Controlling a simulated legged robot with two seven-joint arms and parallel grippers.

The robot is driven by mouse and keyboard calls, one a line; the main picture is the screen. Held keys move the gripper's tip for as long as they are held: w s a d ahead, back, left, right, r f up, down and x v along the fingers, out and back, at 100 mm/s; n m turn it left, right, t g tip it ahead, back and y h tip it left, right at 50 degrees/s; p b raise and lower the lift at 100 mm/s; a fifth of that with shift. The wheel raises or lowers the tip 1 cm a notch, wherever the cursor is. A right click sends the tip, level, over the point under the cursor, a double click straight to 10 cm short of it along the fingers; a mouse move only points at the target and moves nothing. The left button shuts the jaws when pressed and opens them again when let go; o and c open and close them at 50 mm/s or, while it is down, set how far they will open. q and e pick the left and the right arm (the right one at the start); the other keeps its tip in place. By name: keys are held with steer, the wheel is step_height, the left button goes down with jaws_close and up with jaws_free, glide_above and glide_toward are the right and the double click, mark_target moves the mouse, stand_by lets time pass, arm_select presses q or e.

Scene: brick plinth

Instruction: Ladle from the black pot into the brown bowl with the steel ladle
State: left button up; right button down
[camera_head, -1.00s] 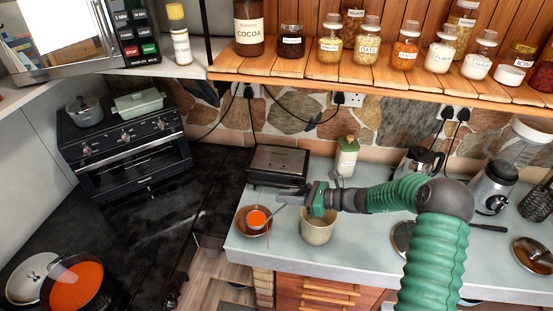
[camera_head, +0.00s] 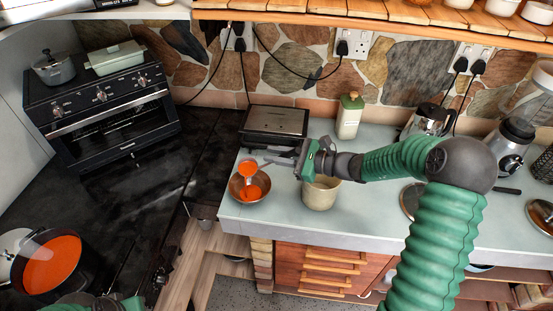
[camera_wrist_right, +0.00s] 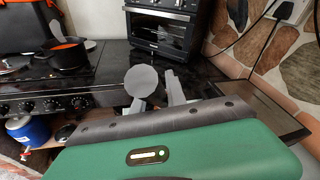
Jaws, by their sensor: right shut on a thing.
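My right gripper (camera_head: 288,160) is shut on the handle of the steel ladle (camera_head: 246,162), over the left end of the counter. The ladle is tilted, and orange-red soup runs from it into the brown bowl (camera_head: 237,193) just below. Orange-red soup lies in the bowl. In the right wrist view the ladle (camera_wrist_right: 141,80) shows as a grey disc beyond my gripper. The black pot (camera_head: 27,284), holding orange-red soup, stands on the hob at lower left; it also shows in the right wrist view (camera_wrist_right: 68,60). A green part of my left arm shows at the bottom edge; its jaws cannot be made out.
A cream canister (camera_head: 320,195) stands right of the bowl, under my right wrist. A dark grill press (camera_head: 274,123) and a green-white bottle (camera_head: 349,116) stand behind. A black oven (camera_head: 105,110) is at the back left. A gap with floor separates hob and counter.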

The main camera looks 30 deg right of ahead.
steer(key=s+a+f+n+t+y+b, duration=0.1)
steer(key=s+a+f+n+b, duration=0.3)
steer(key=b, duration=1.8)
steer(key=s+a+f+n+t+y+b, duration=0.2)
steer(key=s+f+n+b, duration=0.5)
steer(key=f+b, duration=0.7)
steer(key=a+n+t+b, duration=0.1)
steer(key=n+t+b, duration=0.1)
steer(key=b, duration=0.6)
steer(key=shift+s+a+f+n+b, duration=0.2)
steer(key=shift+s+a+n+b, duration=0.1)
steer(key=shift+a+n, duration=0.1)
step_height(320, 180, up, 5)
steer(key=p, duration=0.3)
steer(key=shift+p, duration=0.3)
